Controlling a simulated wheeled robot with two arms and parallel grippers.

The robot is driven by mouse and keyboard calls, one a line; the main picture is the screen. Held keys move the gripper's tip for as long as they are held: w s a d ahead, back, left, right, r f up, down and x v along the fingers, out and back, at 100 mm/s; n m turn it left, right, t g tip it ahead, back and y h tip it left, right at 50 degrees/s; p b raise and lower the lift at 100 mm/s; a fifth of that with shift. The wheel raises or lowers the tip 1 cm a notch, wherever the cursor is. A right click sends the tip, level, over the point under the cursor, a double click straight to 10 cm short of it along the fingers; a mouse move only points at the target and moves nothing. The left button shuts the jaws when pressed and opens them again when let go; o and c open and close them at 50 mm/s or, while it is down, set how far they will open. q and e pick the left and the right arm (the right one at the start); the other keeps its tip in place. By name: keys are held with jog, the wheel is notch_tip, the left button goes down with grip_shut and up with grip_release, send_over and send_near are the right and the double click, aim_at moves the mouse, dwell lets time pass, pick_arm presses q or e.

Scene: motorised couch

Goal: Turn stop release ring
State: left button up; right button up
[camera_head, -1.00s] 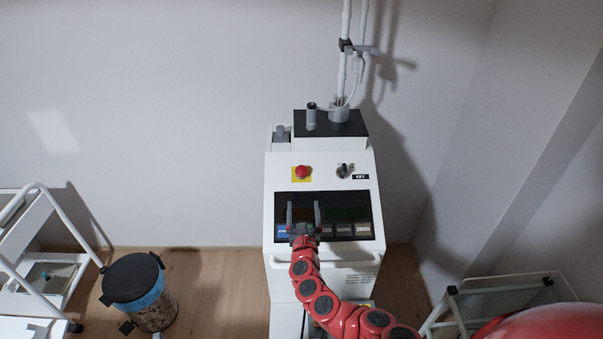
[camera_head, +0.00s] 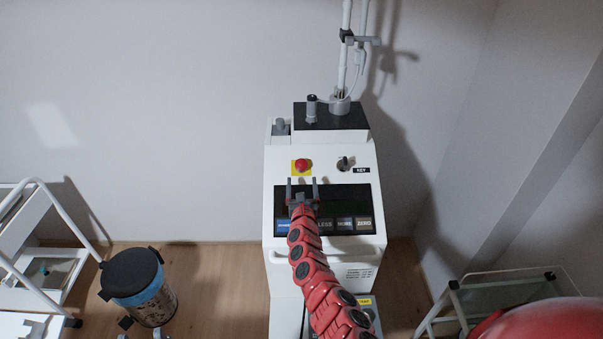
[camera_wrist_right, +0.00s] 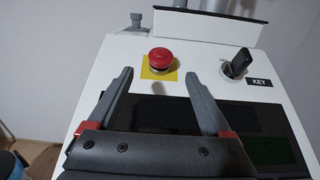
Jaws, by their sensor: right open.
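The red stop button (camera_head: 302,166) stands on a yellow square at the upper left of the white machine's (camera_head: 330,158) sloped panel. It also shows in the right wrist view (camera_wrist_right: 161,60), just beyond my fingertips and between their lines. No separate release ring can be made out. My right gripper (camera_head: 302,182) is open and empty over the dark display (camera_head: 352,198), just below the button in the head view. Its two fingers point at the button and do not surround it. My left gripper is not clearly seen.
A key switch (camera_head: 345,163) with a KEY label is right of the button. A black top with a white pole (camera_head: 343,75) rises behind. A bin with a black lid (camera_head: 131,272) and a white cart (camera_head: 38,240) stand left; another cart (camera_head: 500,295) is at lower right.

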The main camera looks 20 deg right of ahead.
aim_at(302, 167)
jog(key=b+x, duration=0.4)
jog(key=x, duration=0.1)
jog(key=shift+w+d+f, duration=0.1)
jog(key=shift+d+f, duration=0.1)
jog(key=shift+w+d+f+b, duration=0.1)
jog(key=shift+w+f+b, duration=0.05)
jog(key=shift+w+b, duration=0.3)
jog(key=shift+w+d+r+b, duration=0.1)
jog(key=shift+w+r+b, duration=0.2)
jog(key=shift+w+b, duration=0.3)
jog(key=shift+r, duration=0.1)
grip_shut()
jog(key=shift+m+h, duration=0.3)
